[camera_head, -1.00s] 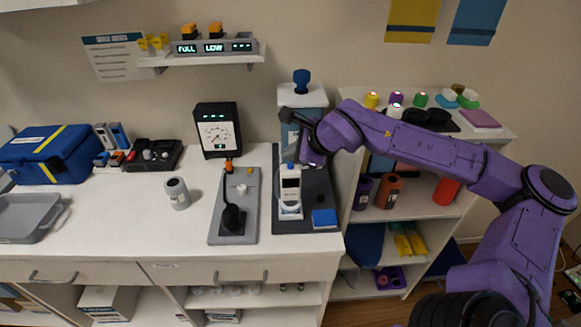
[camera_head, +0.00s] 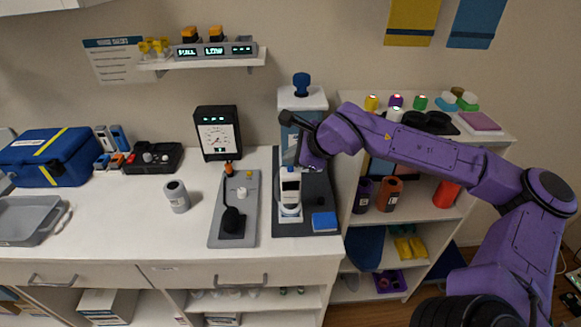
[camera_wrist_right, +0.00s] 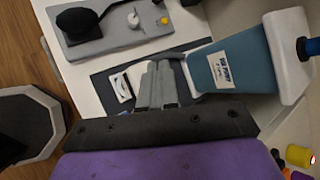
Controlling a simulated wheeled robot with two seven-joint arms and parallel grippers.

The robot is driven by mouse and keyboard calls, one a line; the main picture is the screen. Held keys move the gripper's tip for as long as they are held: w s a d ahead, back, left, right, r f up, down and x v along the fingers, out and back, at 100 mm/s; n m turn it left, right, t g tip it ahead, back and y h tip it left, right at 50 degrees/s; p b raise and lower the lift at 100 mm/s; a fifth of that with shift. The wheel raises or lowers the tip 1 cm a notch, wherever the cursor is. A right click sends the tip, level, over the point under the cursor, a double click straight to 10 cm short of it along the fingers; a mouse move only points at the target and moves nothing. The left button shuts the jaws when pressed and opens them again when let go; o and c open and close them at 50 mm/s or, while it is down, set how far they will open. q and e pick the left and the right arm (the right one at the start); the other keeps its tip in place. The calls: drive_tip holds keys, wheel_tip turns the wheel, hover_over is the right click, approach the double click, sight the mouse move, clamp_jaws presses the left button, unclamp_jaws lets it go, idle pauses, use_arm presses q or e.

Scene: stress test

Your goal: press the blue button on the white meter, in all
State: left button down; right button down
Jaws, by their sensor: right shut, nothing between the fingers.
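The white meter (camera_head: 290,208) stands on a dark mat at the right end of the counter, with a small screen on its front. A small blue patch shows at its top, close to my right gripper's fingers. My right gripper (camera_head: 296,167) reaches in from the right just above and behind the meter's top; its fingers are together and empty. I cannot tell whether they touch the meter. In the right wrist view the shut fingers (camera_wrist_right: 158,75) are beside the meter (camera_wrist_right: 122,87), which is partly hidden. My left gripper is not in view.
A blue-grey dispenser (camera_head: 290,135) with a white lid stands right behind the meter. A blue block (camera_head: 324,221) lies at the mat's front right. A grey board (camera_head: 221,236) with a black piece is to the left. A shelf unit (camera_head: 352,105) stands to the right.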

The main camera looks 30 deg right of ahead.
drive_tip(key=shift+f, duration=0.15)
idle(0.7)
drive_tip(key=shift+f, duration=0.25)
drive_tip(key=shift+f+b, duration=0.4)
drive_tip(key=shift+f, duration=0.1)
idle(0.6)
drive_tip(key=shift+r+p, duration=0.9)
drive_tip(key=shift+p, duration=0.05)
wheel_tip(320, 180, up, 5)
drive_tip(key=p, duration=0.5)
